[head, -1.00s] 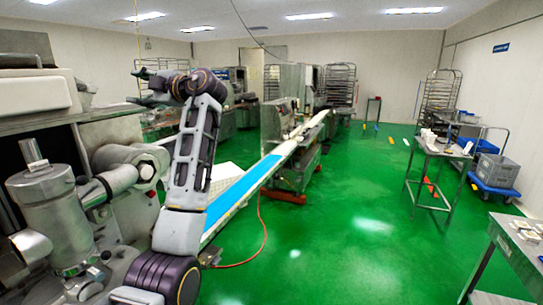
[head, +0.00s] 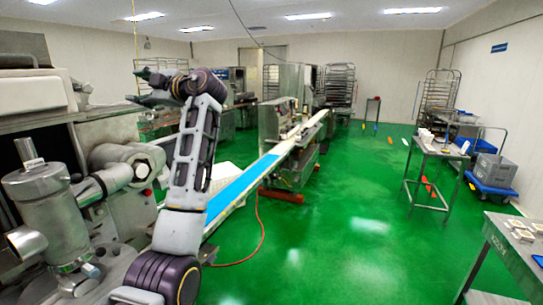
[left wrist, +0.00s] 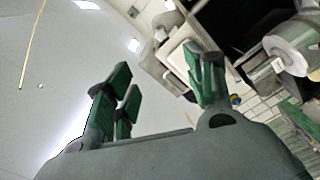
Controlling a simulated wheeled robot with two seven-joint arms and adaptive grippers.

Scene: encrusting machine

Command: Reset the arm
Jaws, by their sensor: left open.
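My left arm rises from the bottom left of the head view, bends at the elbow and reaches left in front of the steel machine. My left gripper (head: 141,86) is at its end, raised in the air, with its green-padded fingers apart and nothing between them. In the left wrist view the same gripper (left wrist: 160,88) is open and empty, with ceiling and upper machine parts behind it. My right arm and gripper are not in view.
The encrusting machine (head: 40,195) stands close at the left. A conveyor with a blue belt (head: 238,187) runs away from it. Steel tables (head: 437,148) and a blue trolley (head: 491,188) with a grey crate (head: 496,170) stand at the right. Green floor (head: 350,220) is clear in the middle.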

